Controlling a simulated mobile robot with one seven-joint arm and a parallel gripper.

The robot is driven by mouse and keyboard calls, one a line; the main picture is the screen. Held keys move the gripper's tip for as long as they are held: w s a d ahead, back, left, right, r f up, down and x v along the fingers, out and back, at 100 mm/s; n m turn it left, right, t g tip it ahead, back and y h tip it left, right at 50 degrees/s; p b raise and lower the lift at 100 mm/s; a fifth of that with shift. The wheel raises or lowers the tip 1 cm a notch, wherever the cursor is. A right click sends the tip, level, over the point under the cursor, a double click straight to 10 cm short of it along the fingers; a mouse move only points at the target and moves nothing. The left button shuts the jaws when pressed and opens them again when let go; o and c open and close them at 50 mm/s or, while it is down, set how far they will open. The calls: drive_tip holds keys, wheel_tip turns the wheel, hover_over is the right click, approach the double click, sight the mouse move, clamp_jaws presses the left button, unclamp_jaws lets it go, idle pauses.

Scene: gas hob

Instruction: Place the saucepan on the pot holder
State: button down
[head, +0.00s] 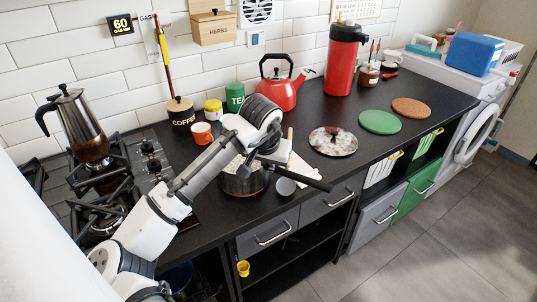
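The saucepan (241,184) stands on the black counter right of the hob, with pale contents and a black handle pointing right. My arm reaches over it from the lower left. My gripper (271,162) is at the pan's right side, close to the handle's base; its fingers are too small and covered to tell whether they are open or touching the handle. Three flat round pieces lie to the right: a mottled white-brown disc (333,141), a green disc (380,122) and a brown cork-like disc (411,107). I cannot tell which is the pot holder.
A moka pot (88,128) stands on the hob at left. A red kettle (278,92), red flask (343,60), orange-red mug (202,133) and tins line the back. A small pale round object (285,186) is beside the pan. Bare counter lies around the discs.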

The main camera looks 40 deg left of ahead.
idle(0.3)
drive_tip(key=c, duration=1.7)
unclamp_jaws()
